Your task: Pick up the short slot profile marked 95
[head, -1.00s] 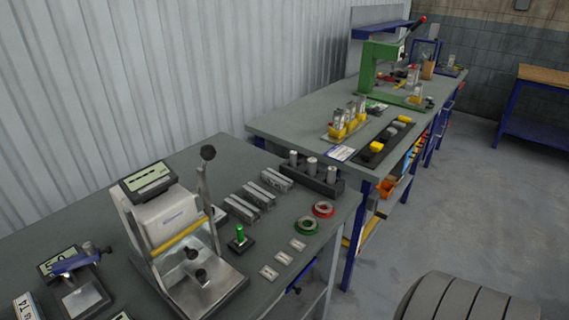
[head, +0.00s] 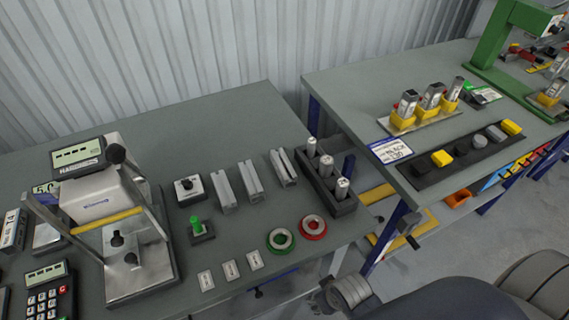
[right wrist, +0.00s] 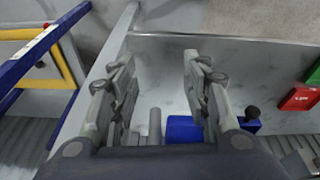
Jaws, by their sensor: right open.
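Three silver slot profiles lie side by side on the near grey table in the head view: left (head: 223,191), middle (head: 250,181) and right (head: 284,168). Their markings are too small to read, so I cannot tell which is 95. My right gripper (head: 328,298) is small and partly hidden at the bottom of the head view, off the table's front edge and well away from the profiles. In the right wrist view the gripper (right wrist: 160,68) is open, with nothing between its fingers. My left gripper is not in view.
A black block with upright cylinders (head: 326,182) stands right of the profiles. Green (head: 281,241) and red (head: 313,227) rings and several white tags lie in front. A green-knobbed piece (head: 201,230) and a press-like device (head: 118,240) stand left. A gap separates the second table (head: 400,90).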

